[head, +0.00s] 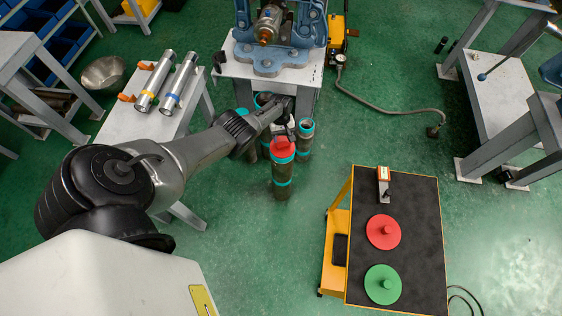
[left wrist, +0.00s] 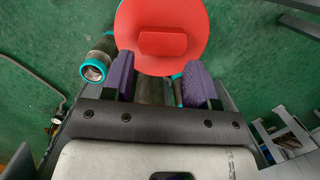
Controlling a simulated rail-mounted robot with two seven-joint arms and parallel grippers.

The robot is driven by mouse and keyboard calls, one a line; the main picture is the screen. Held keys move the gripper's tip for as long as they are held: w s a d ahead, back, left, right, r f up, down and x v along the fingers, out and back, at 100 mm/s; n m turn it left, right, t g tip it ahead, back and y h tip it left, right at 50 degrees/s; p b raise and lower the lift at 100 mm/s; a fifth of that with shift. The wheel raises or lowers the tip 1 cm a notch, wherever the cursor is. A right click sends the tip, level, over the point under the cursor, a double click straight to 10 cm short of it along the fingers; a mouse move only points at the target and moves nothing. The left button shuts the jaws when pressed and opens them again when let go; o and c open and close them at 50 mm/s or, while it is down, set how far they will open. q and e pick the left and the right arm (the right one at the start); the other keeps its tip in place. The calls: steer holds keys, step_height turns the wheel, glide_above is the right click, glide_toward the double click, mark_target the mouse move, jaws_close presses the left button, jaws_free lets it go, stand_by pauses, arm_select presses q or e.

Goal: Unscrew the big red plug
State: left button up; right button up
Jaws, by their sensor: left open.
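A big red plug (head: 282,147) sits on top of an upright dark cylinder with teal bands (head: 282,183) on the floor. In the left wrist view the plug (left wrist: 162,55) is a red disc with a raised block-shaped grip in its middle. My left gripper (head: 291,127) is just behind the plug in the head view. In the left wrist view its two purple-padded fingers (left wrist: 162,84) are apart and empty, and the raised grip lies ahead of their tips, not between them. The cylinder is partly hidden in the left wrist view. My right gripper is not in view.
Other teal-banded cylinders (head: 305,138) stand close by. A bench with a blue vise (head: 270,60) is behind them. A cart (head: 410,235) at the right holds a red disc (head: 383,231) and a green disc (head: 382,284). A hose (head: 385,109) lies on the floor.

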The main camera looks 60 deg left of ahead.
mark_target(285, 142)
arm_select(q)
steer(key=m, duration=0.3)
steer(key=m+b, duration=0.1)
steer(key=shift+w+d+m+g, duration=0.25)
steer(key=shift+w+m+g, duration=0.05)
steer(key=shift+m+g, duration=0.1)
steer(key=m, duration=0.3)
steer(key=shift+w+d+y, duration=0.15)
steer(key=shift+y, duration=0.25)
steer(key=m, duration=0.2)
steer(key=shift+d+m+g, duration=0.2)
steer(key=shift+m+g, duration=0.1)
steer(key=shift+f, duration=0.15)
steer(key=shift+f+b, duration=0.2)
steer(key=shift+b, duration=0.1)
steer(key=shift+b+x, duration=1.1)
steer(key=shift+b, duration=0.05)
steer(key=shift+w+a, duration=0.15)
steer(key=shift+w, duration=0.1)
